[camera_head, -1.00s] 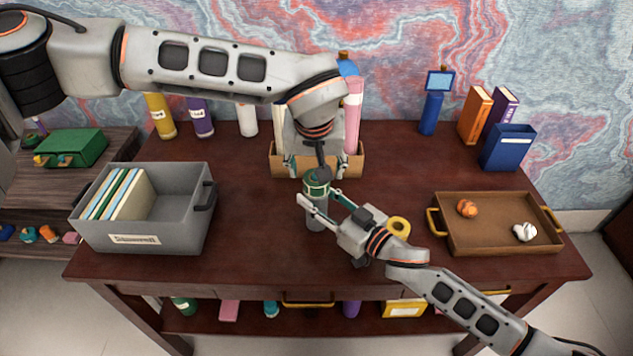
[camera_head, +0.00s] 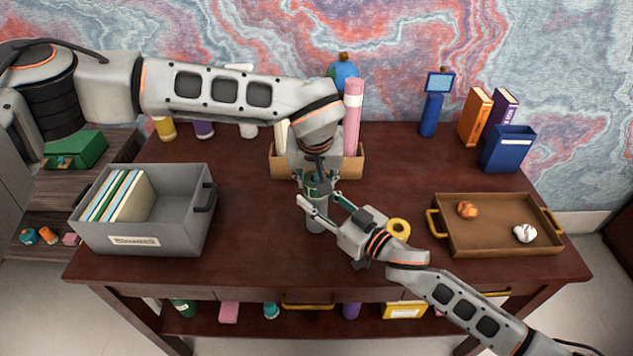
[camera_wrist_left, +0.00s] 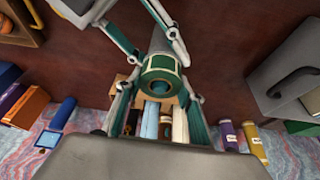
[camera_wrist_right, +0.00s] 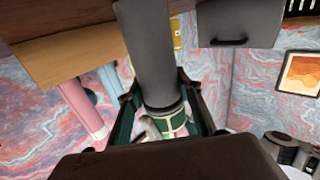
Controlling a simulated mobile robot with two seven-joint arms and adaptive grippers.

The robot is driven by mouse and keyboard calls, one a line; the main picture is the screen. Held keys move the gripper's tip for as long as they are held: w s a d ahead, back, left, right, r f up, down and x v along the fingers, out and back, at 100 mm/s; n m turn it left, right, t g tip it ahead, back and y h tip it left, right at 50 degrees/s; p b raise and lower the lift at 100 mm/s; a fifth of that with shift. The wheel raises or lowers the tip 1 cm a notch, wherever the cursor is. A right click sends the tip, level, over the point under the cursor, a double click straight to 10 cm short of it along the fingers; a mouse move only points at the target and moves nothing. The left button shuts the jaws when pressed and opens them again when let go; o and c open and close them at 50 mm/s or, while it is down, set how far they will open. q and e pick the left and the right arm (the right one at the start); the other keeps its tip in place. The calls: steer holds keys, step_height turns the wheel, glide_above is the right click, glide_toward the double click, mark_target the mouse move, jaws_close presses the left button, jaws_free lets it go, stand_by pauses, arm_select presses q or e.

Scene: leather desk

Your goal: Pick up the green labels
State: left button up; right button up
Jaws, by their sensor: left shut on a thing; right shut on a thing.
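A grey cylinder (camera_head: 315,222) with a green and white band at its upper end stands upright between my grippers in the head view. My left gripper (camera_head: 313,183) comes down from above and is shut on its top end. In the left wrist view the green-ringed end (camera_wrist_left: 162,76) sits between the left fingers. My right gripper (camera_head: 318,200) reaches in from the right and is shut on the cylinder. In the right wrist view the green and white band (camera_wrist_right: 170,124) lies near the right fingers. Fingers partly hide the band. I cannot tell whether the cylinder touches the desk.
A grey bin (camera_head: 180,235) with upright folders stands at the left. A brown tray (camera_head: 500,247) with two small lumps lies at the right. A yellow ring (camera_head: 398,228) is beside the right gripper. A wooden box (camera_head: 283,165) with rolls stands behind. The front middle desk is clear.

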arm_select(q)
step_height(320, 180, up, 10)
steer(key=shift+r, duration=0.1)
stand_by(0.4)
arm_select(e)
steer(key=o, duration=1.2)
steer(key=shift+s, duration=0.1)
